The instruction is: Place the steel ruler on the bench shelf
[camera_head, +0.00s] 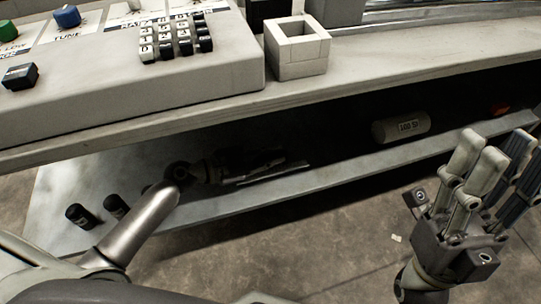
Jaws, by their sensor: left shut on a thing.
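My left arm reaches in under the bench top, and my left gripper (245,162) is in the dark space just above the shelf. It is shut on the steel ruler (274,174), which shows as a thin pale strip sticking out to the right of the fingers. The ruler lies low over the bench shelf (225,202); shadow hides whether it touches. The rest of the ruler is hidden by the gripper. My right gripper (497,157) is open and empty at the right, in front of the shelf, fingers pointing up.
A pale labelled cylinder (401,127) lies on the shelf to the right, with a small red item (499,109) beyond. Dark cylinders (80,216) are at the shelf's left end. The bench top (390,75) overhangs, bearing a control console (190,75) and a square block (298,62).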

